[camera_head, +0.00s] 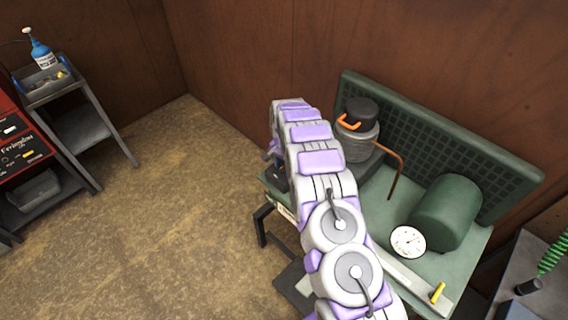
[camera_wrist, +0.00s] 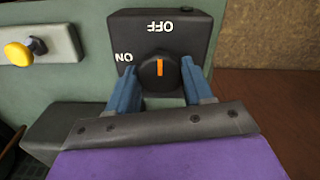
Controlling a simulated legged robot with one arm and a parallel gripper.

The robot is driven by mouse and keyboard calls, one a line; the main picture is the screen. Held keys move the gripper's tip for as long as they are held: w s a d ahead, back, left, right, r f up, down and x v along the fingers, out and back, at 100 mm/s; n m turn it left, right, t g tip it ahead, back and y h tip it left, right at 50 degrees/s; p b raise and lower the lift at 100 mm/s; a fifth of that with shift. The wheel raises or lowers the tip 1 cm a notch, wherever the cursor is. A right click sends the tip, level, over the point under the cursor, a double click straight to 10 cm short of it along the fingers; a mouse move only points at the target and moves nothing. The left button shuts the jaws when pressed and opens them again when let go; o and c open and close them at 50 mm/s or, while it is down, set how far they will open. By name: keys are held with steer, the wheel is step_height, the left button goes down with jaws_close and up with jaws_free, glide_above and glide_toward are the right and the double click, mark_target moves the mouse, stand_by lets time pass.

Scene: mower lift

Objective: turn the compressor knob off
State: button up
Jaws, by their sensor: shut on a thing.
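The black compressor knob (camera_wrist: 168,80) has an orange mark and sits on a black switch box (camera_wrist: 165,22) in the wrist view. The box's lettering is upside down, with "OFF" above the knob and "ON" to its left. The orange mark stands upright in the picture, pointing up towards the "OFF" side. My gripper (camera_wrist: 158,70) is shut on the knob, one blue finger on each side. In the head view the green compressor (camera_head: 385,212) stands at the right; my arm crosses in front of it and hides the knob.
A yellow knob (camera_wrist: 18,54) on a grey block sits left of the switch box. The compressor carries a gauge (camera_head: 408,242), a green cylinder (camera_head: 446,212) and a copper pipe. A grey cart (camera_head: 82,126) stands far left. The floor between is clear.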

mark_target(283, 165)
stand_by(0.4)
steer(key=o, duration=1)
steer(key=shift+a, duration=0.15)
steer(key=shift+o, duration=0.2)
steer(key=shift+r, duration=0.15)
step_height(283, 165, up, 17)
steer(key=shift+p, duration=0.4)
